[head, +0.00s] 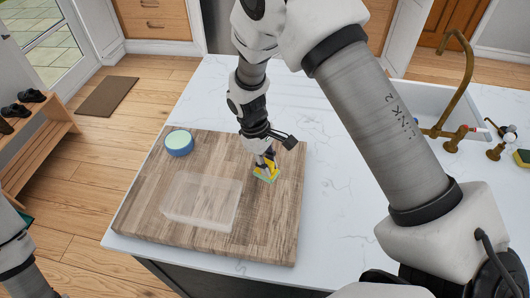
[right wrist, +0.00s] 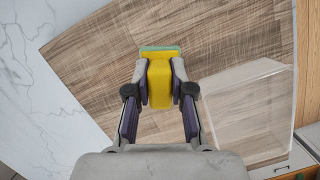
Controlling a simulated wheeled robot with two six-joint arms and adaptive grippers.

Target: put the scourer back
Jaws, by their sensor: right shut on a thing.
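The scourer is a yellow block with a green face; it shows in the head view (head: 266,177) and in the right wrist view (right wrist: 159,86). My right gripper (head: 267,164) is shut on it, with one finger on each side of the yellow part, over the right part of the wooden board (head: 228,150). Whether the scourer touches the board I cannot tell. Part of my left arm shows at the lower left of the head view; its gripper is out of view.
A clear box (head: 203,200) and a round blue container with a pale green top (head: 179,143) are on the board. At the right are a sink (head: 400,97), a brass tap (head: 455,85) and a green and yellow item (head: 523,157). White worktop (head: 335,165) right of the board is clear.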

